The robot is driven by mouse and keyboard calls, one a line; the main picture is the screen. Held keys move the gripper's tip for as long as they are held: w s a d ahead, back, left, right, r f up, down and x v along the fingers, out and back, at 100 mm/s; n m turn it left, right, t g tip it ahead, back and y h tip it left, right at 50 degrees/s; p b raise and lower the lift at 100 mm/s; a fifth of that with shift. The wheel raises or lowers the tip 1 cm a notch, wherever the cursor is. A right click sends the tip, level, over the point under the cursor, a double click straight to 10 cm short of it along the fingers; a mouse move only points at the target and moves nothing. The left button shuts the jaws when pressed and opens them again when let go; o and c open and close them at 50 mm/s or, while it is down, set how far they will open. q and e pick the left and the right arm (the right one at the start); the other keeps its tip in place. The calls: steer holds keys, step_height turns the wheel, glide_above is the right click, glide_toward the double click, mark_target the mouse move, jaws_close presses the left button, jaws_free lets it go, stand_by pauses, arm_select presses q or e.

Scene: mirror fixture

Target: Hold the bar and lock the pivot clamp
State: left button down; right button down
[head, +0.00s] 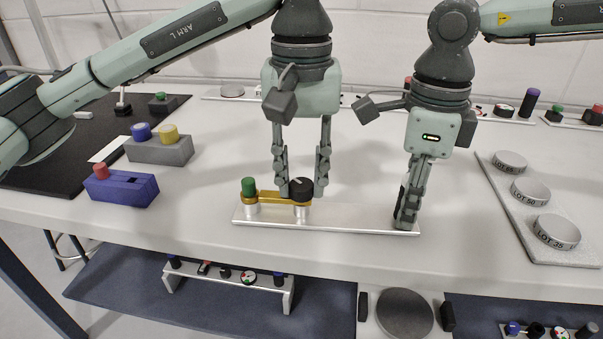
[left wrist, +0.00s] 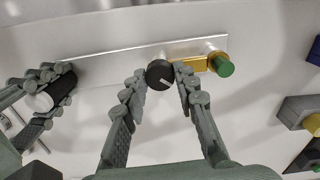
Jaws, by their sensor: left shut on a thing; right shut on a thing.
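A flat silver plate (head: 350,218) lies on the white table. On its left part, a yellow bar (head: 268,196) runs between a green knob (head: 248,186) and a black pivot knob (head: 301,186) with a white mark. My left gripper (head: 302,188) points down with its fingers on either side of the black knob, shut on it. My right gripper (head: 405,222) is at the plate's right end, shut on a black handle that its fingers mostly hide. In the left wrist view this black handle (left wrist: 62,88) has a pale end, and the black pivot knob (left wrist: 158,73) sits between the left fingers.
To the left stand a blue block (head: 125,188) with a red knob and a grey block (head: 160,151) with blue and yellow knobs. A light board (head: 562,248) with labelled discs is at the right. The table in front of the plate is clear.

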mark_target(302, 184)
arm_select(q)
steer(key=m, duration=0.4)
steer(key=shift+m, duration=2.9)
steer(key=c, duration=1.2)
jaws_free()
steer(key=shift+o, duration=0.2)
steer(key=shift+r, duration=0.1)
step_height(302, 184, up, 12)
